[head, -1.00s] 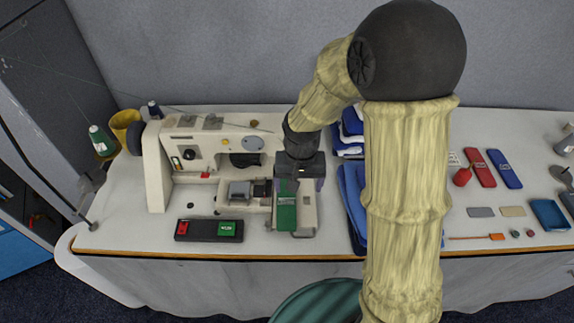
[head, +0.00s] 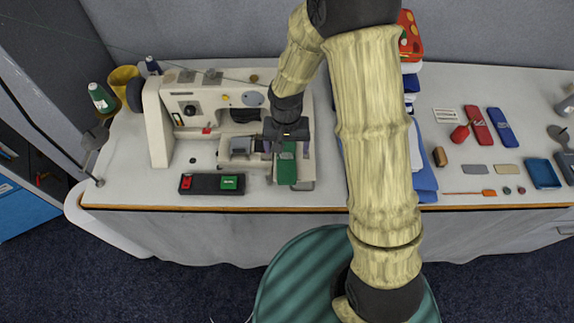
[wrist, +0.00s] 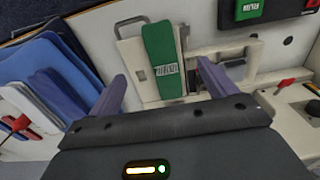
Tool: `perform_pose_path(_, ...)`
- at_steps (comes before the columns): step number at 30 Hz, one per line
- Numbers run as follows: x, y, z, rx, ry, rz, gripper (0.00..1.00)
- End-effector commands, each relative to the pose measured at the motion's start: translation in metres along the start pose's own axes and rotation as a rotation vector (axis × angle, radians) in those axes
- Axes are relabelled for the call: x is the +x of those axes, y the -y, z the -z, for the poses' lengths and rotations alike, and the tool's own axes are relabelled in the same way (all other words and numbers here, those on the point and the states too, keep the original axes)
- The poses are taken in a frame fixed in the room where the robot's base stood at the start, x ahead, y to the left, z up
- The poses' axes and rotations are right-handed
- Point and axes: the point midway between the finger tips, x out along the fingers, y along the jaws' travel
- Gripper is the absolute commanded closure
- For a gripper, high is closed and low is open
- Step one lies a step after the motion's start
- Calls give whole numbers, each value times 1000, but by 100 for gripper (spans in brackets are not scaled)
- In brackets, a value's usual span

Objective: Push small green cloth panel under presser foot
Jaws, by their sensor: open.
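The small green cloth panel (head: 287,168) lies flat on the right end of the cream sewing machine's (head: 156,125) bed. It also shows in the wrist view (wrist: 161,52), with a pale label on it. My gripper (head: 287,149) is over the panel's far part, in line with it. In the wrist view my gripper (wrist: 162,88) is open, with one purple finger on each side of the panel's near end. I cannot tell whether the fingers touch it. The presser foot is too small to make out; the needle area is left of my gripper in the head view.
A black switch box (head: 206,184) with red and green buttons sits in front of the machine. Folded blue cloths (head: 421,165) lie to the right, partly behind my arm. A red case (head: 478,125), a blue case (head: 500,127) and small tools lie further right.

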Motion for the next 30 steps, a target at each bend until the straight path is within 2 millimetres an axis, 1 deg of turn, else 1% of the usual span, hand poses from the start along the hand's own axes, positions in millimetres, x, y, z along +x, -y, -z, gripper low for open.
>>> perform_pose_path(1,8,0,-2,-1,5,-2,16)
perform_pose_path(6,34,0,-1,-2,4,-2,16)
perform_pose_path(21,103,0,0,-2,2,-1,16)
perform_pose_path(25,116,0,0,-2,0,0,16)
perform_pose_path(30,123,0,0,-2,0,0,16)
